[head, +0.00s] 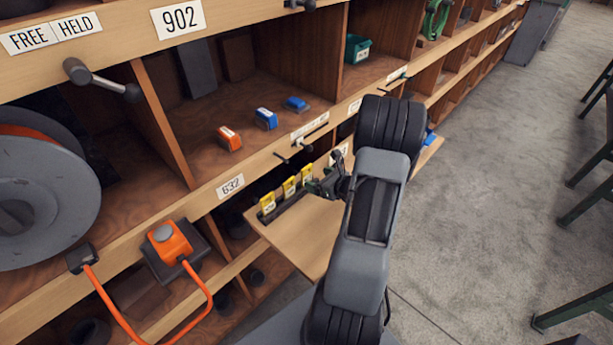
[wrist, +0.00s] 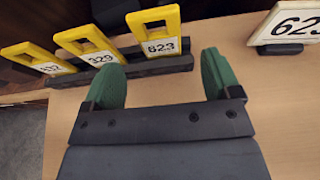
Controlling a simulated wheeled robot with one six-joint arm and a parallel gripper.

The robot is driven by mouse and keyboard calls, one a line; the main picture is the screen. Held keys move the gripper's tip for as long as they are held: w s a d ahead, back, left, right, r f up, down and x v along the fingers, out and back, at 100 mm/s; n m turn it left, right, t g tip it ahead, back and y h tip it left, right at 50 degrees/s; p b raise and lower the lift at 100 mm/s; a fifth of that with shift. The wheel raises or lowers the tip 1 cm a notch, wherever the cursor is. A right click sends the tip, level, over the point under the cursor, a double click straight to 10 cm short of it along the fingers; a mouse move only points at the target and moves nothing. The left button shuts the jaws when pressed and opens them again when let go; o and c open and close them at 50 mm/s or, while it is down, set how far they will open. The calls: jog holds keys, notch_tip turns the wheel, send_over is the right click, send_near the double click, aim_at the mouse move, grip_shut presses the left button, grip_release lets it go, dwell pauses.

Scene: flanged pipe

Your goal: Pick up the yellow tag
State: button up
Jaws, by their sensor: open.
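Three yellow tags with white number labels stand in a row in a dark slotted holder (wrist: 150,66) on a wooden board. In the wrist view, the right tag (wrist: 160,45) reads 623 and the middle tag (wrist: 97,57) reads 329. The left tag (wrist: 40,62) has a number ending in 32, its first digit unclear. The row also shows in the head view, with its nearest tag (head: 268,204) at the left. My gripper (wrist: 163,63) is open and empty, its green fingertips short of the holder. The 623 tag appears ahead between them, apart from both.
A white 623 plate (wrist: 290,24) on a dark foot stands right of the holder. The wooden board (head: 290,240) is otherwise largely clear. Orange (head: 229,138) and blue (head: 266,118) boxes sit on the shelf above. An orange switch box (head: 168,241) with cable is at lower left.

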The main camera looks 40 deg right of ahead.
aim_at(308, 176)
jog(key=shift+p+x, duration=0.75)
jog(key=shift+x, duration=2.5)
jog(key=shift+c, duration=0.5)
jog(key=c, duration=0.9)
